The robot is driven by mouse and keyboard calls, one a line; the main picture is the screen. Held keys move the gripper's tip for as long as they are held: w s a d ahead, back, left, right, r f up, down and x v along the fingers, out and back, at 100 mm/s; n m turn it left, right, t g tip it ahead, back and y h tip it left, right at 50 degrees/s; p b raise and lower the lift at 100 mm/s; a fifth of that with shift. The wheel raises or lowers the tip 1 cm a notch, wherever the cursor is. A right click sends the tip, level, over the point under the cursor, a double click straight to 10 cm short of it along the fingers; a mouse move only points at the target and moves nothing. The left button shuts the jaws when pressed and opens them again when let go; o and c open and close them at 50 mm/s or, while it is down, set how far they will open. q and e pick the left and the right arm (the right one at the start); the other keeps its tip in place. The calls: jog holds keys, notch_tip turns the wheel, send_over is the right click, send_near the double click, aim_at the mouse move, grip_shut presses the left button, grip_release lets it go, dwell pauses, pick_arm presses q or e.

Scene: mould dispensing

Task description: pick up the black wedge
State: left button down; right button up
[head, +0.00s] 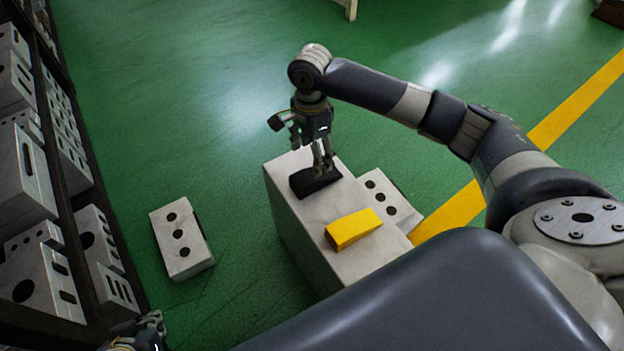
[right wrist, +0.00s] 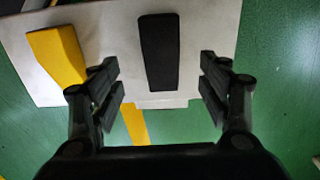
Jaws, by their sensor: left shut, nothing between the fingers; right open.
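The black wedge (head: 312,184) lies on top of the pale grey block (head: 285,208) in the head view. My right gripper (head: 323,163) points down just above it and partly covers it. In the right wrist view, the black wedge (right wrist: 158,50) shows between the two spread fingers of my right gripper (right wrist: 160,82), with a gap on each side. My right gripper is open and holds nothing. My left gripper (head: 152,324) is at the bottom left edge of the head view, shut and empty, only partly in view.
A yellow wedge (head: 353,228) lies on the same block, nearer me; it also shows in the right wrist view (right wrist: 58,54). Grey blocks with holes stand on the floor left (head: 182,245) and right (head: 392,198) of it. A loaded shelf (head: 85,190) runs along the left.

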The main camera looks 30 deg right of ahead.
aim_at(312, 177)
notch_tip(312, 177, down, 5)
jog(key=shift+r+b, duration=0.2)
jog(key=shift+b, duration=0.55)
jog(key=shift+f, duration=0.15)
notch_tip(312, 177, down, 2)
jog(key=shift+d+f+b, duration=0.15)
jog(key=shift+f+b, duration=0.05)
jog(key=shift+b, duration=0.65)
pick_arm(q)
jog(key=w+d+r+t+h, duration=0.2)
jog(key=w+r+t, duration=0.4)
jog(key=r, duration=0.2)
jog(key=w+d+r+t+h+b, duration=0.1)
jog(key=w+d+r+t, duration=0.2)
jog(key=w+r+t, duration=0.3)
notch_tip(312, 177, up, 3)
jog(key=shift+w+d+r+m+h, duration=0.15)
jog(key=shift+w+d+m+h, duration=0.15)
jog(key=shift+h, duration=0.1)
pick_arm(e)
notch_tip(312, 177, down, 2)
jog(key=shift+f, duration=0.25)
jog(key=c, duration=1.3)
